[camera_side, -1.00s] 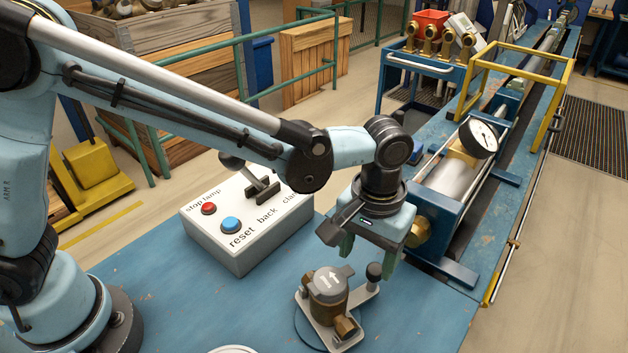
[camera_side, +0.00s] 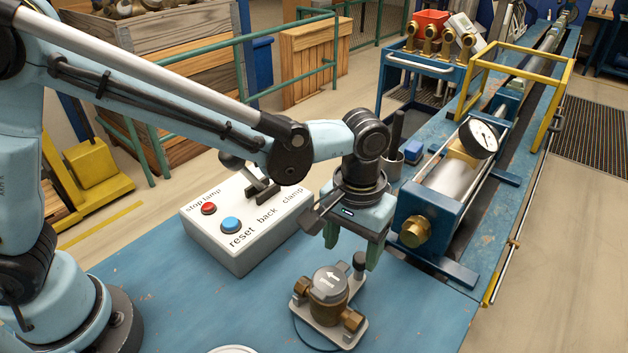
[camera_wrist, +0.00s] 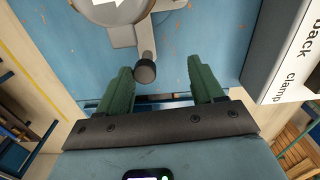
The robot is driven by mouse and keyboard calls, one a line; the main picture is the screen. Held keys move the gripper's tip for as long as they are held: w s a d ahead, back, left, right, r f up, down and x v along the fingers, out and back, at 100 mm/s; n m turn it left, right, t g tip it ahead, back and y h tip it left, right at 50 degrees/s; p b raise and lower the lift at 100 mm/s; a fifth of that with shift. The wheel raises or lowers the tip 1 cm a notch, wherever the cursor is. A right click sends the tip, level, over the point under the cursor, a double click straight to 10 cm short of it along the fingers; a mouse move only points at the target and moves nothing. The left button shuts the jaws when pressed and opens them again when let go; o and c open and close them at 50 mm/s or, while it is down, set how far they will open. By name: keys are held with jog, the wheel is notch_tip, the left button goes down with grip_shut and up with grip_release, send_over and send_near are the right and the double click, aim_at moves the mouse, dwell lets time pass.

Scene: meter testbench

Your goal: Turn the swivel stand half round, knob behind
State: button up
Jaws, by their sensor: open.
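The swivel stand (camera_side: 328,333) is a light plate on the blue bench, with a brass-bodied meter (camera_side: 328,295) on it. The meter's grey lid bears a white arrow pointing left in the side view. The dark round knob (camera_side: 359,261) stands on the stand's arm, at the back right of the meter. My gripper (camera_side: 352,250) is open, just behind and above the meter, with its green fingers pointing down. In the wrist view, the knob (camera_wrist: 145,70) appears between the fingertips of my gripper (camera_wrist: 160,68), nearer the left finger. Contact cannot be told.
A white control box (camera_side: 240,225) with red and blue buttons stands left of my gripper. The blue test bench rig (camera_side: 432,215) with a gauge (camera_side: 478,138) stands to the right. The bench front left (camera_side: 180,300) is mostly clear.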

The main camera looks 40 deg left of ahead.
jog(key=shift+s+a, duration=0.1)
jog(key=shift+a, duration=0.45)
jog(key=shift+s+a, duration=0.3)
jog(key=shift+a, duration=0.25)
jog(key=o, duration=0.4)
jog(key=shift+o, duration=0.2)
jog(key=shift+r, duration=0.15)
jog(key=shift+r, duration=2.6)
